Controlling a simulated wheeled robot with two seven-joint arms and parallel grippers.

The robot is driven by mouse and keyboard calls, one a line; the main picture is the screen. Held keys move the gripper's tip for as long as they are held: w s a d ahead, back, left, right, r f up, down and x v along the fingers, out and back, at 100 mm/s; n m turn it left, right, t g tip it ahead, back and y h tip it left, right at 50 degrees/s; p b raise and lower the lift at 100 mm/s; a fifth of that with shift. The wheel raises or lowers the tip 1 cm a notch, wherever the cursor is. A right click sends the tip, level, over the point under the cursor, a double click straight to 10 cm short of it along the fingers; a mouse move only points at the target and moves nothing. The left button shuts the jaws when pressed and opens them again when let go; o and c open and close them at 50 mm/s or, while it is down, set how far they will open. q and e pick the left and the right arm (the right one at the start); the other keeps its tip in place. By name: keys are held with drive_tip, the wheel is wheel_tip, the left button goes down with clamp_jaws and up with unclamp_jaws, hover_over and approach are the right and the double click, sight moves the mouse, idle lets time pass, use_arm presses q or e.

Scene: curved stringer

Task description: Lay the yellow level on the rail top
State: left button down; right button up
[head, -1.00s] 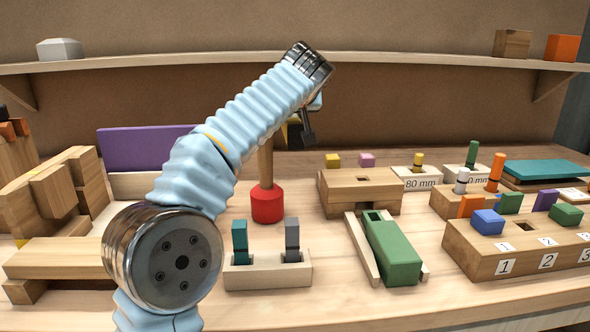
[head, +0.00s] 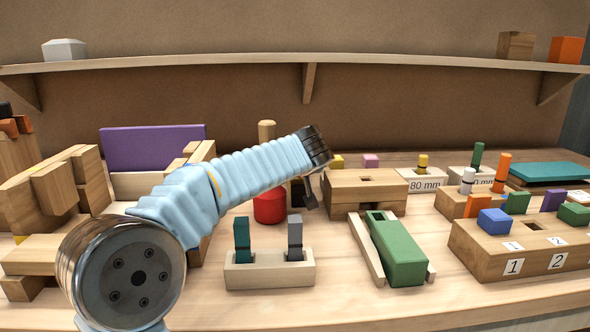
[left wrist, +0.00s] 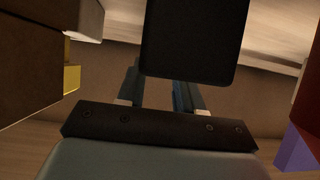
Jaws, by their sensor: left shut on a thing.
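My left gripper (head: 309,192) hangs low behind its arm, between the red mallet head and the wooden block with a slot. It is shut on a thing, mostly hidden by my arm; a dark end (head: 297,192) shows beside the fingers. In the left wrist view a black block-like part (left wrist: 195,40) fills the space between the fingers. Yellow showed at the gripper in the earlier head frame, so I take this to be the yellow level; its yellow body is hidden now. Stepped wooden pieces (head: 55,188) stand at the left; I cannot tell which is the rail.
The red mallet (head: 269,208) stands close left of the gripper. The slotted wooden block (head: 365,196) is close on its right. A teal and grey peg holder (head: 268,273) and a green block (head: 397,252) stand in front. A purple panel (head: 152,148) stands behind at the left.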

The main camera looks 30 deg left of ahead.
use_arm(q)
drive_tip(key=c, duration=0.7)
unclamp_jaws()
drive_tip(key=shift+f, duration=0.15)
drive_tip(key=shift+o, duration=0.3)
